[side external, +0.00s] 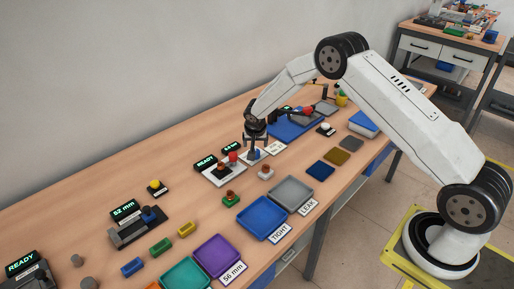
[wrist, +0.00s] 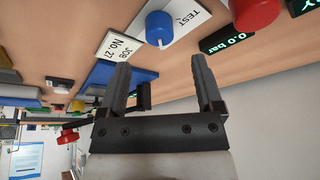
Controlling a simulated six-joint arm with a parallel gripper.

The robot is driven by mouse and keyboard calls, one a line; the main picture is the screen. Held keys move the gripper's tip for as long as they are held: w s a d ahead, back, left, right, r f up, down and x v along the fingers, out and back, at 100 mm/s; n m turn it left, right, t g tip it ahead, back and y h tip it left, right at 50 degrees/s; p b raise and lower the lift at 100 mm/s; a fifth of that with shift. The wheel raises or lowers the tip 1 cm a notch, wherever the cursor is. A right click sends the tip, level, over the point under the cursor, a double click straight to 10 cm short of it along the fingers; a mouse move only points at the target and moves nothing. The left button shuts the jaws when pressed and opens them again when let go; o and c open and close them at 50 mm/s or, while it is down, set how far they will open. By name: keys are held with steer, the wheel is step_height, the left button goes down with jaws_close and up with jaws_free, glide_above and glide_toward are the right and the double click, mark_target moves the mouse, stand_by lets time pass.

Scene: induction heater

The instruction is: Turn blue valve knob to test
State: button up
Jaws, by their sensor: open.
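The blue valve knob (wrist: 160,27) stands on a white plate marked TEST (wrist: 186,17) in the wrist view. It is a round blue cap with a pale pointer or stem below it. In the side external view the knob (side external: 257,154) shows small, just under my gripper (side external: 254,148). In the wrist view my gripper (wrist: 160,72) is open and empty, its two fingers spread apart. The knob lies beyond the fingertips, roughly in line with the gap, and does not appear to be between them.
A red knob (wrist: 252,12) and a display reading 0.0 bar (wrist: 228,40) are beside the valve. A JOB No. card (wrist: 119,44) lies on the other side. In the side view, blue (side external: 248,224) and grey (side external: 277,198) trays stand nearer the front edge.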

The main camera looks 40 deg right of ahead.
steer(key=shift+x, duration=3.15)
jaws_close()
